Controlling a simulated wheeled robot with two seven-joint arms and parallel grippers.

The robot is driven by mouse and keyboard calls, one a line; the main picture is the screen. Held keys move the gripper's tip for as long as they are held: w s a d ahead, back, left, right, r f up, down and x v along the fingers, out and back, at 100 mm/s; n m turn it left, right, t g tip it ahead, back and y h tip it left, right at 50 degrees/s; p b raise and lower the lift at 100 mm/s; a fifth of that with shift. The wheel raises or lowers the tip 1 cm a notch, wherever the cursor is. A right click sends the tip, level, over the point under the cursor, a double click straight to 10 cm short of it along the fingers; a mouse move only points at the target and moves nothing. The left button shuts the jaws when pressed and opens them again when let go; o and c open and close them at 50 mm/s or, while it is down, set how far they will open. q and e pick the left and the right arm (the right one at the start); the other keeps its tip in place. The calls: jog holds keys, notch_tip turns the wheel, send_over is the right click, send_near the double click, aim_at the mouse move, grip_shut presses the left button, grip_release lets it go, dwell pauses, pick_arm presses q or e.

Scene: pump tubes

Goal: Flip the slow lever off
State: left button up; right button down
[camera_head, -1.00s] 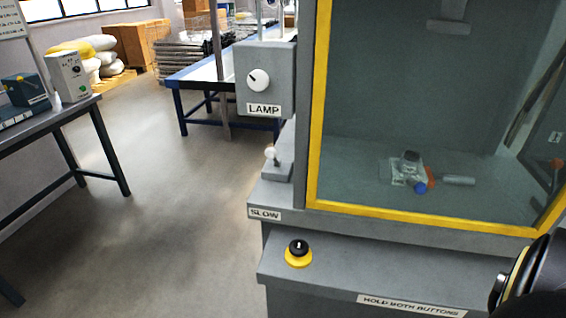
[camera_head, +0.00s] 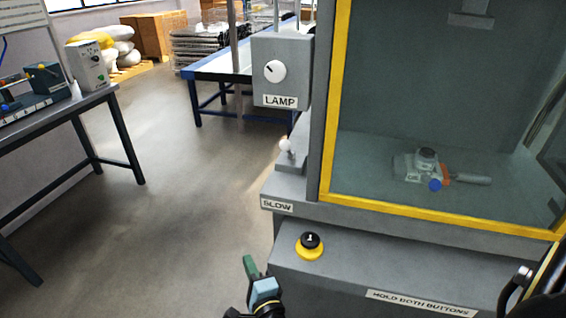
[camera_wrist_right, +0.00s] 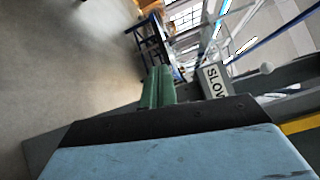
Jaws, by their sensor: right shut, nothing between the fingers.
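The slow lever (camera_head: 285,145) is a short stem with a white ball knob. It sits on a small grey block at the machine's left side, above the SLOW label (camera_head: 277,204). My right gripper (camera_head: 250,266) has green fingers and is at the bottom of the head view, below and apart from the lever. In the right wrist view its fingers (camera_wrist_right: 158,88) are together and empty. My left gripper is not in view.
A black button on a yellow base (camera_head: 310,245) stands on the machine's front ledge, near my right gripper. The LAMP box (camera_head: 283,70) with a white dial is above the lever. A yellow-framed window (camera_head: 440,217) is to the right. Open floor (camera_head: 200,200) lies to the left.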

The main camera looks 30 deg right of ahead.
aim_at(288, 150)
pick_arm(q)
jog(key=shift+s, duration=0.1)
pick_arm(e)
jog(key=d+r+m+g+h, duration=0.2)
jog(key=r+m+h, duration=0.3)
jog(key=m, duration=0.5)
jog(key=d+r+m+g+h, duration=0.2)
jog(key=d+r+m+h, duration=0.3)
jog(key=r+m, duration=0.5)
jog(key=shift+s+r+m, duration=0.3)
jog(key=shift+s+m, duration=0.1)
jog(key=shift+m, duration=0.3)
